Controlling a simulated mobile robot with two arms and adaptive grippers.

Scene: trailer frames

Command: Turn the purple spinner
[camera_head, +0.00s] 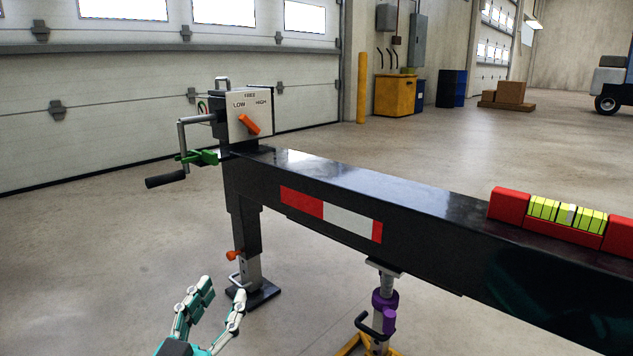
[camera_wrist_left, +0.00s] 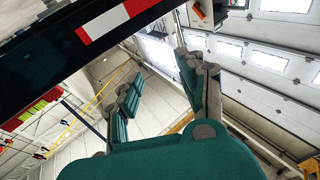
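The purple spinner (camera_head: 383,301) is a collar with a stub handle on the metal post of a jack stand, under the black beam. It shows only in the head view, right of centre near the bottom. I cannot make it out in the left wrist view. My left gripper (camera_head: 222,289) is at the bottom of the head view, left of the spinner and well apart from it. Its fingers are spread with nothing between them, as the left wrist view (camera_wrist_left: 163,82) also shows. My right gripper is in neither view.
The black beam (camera_head: 440,215) with a red-white reflector (camera_head: 330,214) runs overhead of the stand. A leg with an orange knob (camera_head: 233,255) stands near my left gripper. A crank (camera_head: 166,179) and red level (camera_head: 510,203) are higher. Open floor lies left.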

